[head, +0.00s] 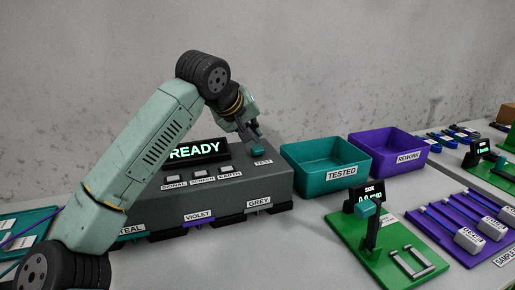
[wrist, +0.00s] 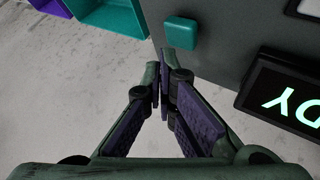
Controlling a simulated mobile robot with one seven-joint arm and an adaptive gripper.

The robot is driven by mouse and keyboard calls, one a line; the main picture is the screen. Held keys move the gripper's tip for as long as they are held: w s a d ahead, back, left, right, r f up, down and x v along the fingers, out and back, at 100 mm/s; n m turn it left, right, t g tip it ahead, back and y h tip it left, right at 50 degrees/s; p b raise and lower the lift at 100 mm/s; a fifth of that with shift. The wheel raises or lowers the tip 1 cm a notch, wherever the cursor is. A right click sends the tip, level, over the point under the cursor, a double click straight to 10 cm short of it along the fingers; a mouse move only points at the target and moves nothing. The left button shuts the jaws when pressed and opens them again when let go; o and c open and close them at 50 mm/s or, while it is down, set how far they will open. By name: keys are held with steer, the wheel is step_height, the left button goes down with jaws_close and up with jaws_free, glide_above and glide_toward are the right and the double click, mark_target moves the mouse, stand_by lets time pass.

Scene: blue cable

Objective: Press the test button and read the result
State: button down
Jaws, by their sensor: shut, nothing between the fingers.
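The test button is a teal square key (head: 260,154) at the right end of the grey tester's (head: 190,209) top, above the TEST label. It also shows in the wrist view as a teal block (wrist: 181,33). The tester's display (head: 195,150) reads READY in green; part of it shows upside down in the wrist view (wrist: 290,97). My gripper (head: 256,141) is shut and empty just above the button in the head view. In the wrist view its fingertips (wrist: 159,68) are together, a little below the button in the picture and apart from it.
A teal TESTED bin (head: 341,176) and a purple REWORK bin (head: 411,159) stand right of the tester. A green gauge stand (head: 377,241) is in front of them. A purple sample tray (head: 440,238) lies at the right. Small lamps marked SIGNAL, SCREEN and EARTH sit on the tester.

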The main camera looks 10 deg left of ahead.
mark_target(254, 147)
steer(key=shift+f, duration=0.1)
steer(key=shift+f+b, duration=0.3)
steer(key=shift+b, duration=0.05)
steer(key=shift+f+b, duration=0.45)
steer(key=shift+f, duration=0.15)
stand_by(0.8)
steer(key=shift+r, duration=0.1)
steer(key=shift+r+p, duration=0.7)
steer(key=shift+r, duration=0.2)
steer(key=shift+r, duration=0.1)
step_height(254, 147, up, 5)
steer(key=p, duration=0.4)
stand_by(0.6)
